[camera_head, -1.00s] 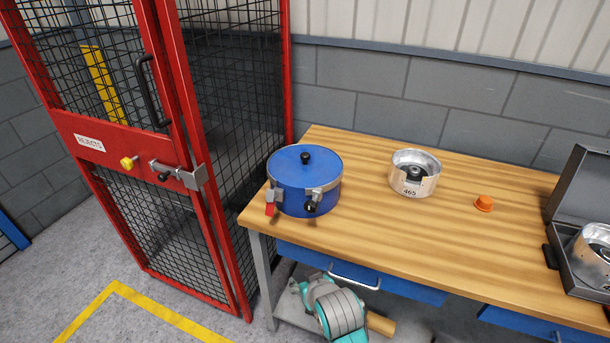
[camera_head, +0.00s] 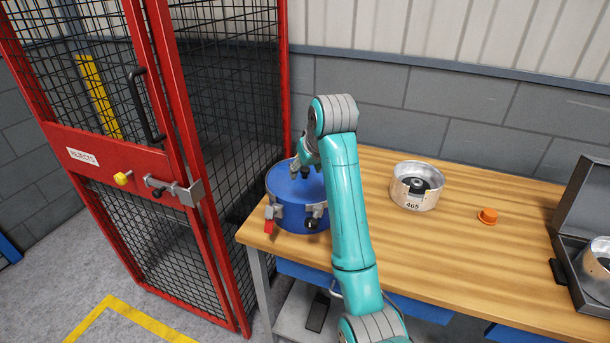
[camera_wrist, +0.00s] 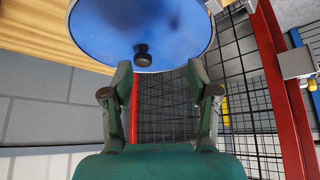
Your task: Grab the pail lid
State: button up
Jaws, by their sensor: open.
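The blue pail lid (camera_head: 283,180) sits on the blue pail (camera_head: 293,218) at the left end of the workbench. The lid has a dark knob in its middle; in the wrist view the knob (camera_wrist: 143,56) stands on the blue lid (camera_wrist: 185,25). My gripper (camera_head: 299,173) is over the lid, close to the knob, and partly hides it in the head view. In the wrist view my gripper (camera_wrist: 163,75) is open, its fingers spread wide and empty, with the knob beyond the fingertips, a little left of the middle between them. Whether a finger touches the lid, I cannot tell.
A silver bowl-shaped part (camera_head: 416,195), an orange cap (camera_head: 488,216) and an open grey case (camera_head: 567,235) are to the right on the workbench (camera_head: 460,255). A red mesh cage (camera_head: 195,250) stands close at left.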

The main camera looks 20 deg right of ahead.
aim_at(305, 169)
jog(key=w, duration=0.1)
jog(key=w+d+f, duration=0.1)
jog(key=w, duration=0.1)
jog(key=w+d+f, duration=0.1)
jog(key=shift+w+f, duration=0.25)
jog(key=shift+w+r+x, duration=0.1)
jog(key=shift+w+x, duration=0.05)
jog(key=shift+x, duration=0.75)
jog(key=shift+w+r+x, duration=0.1)
jog(key=shift+w+x, duration=0.05)
jog(key=shift+x, duration=0.75)
jog(key=shift+w+r+x, duration=0.1)
jog(key=shift+w+x, duration=0.05)
jog(key=shift+x, duration=0.75)
jog(key=shift+d, duration=0.1)
grip_shut()
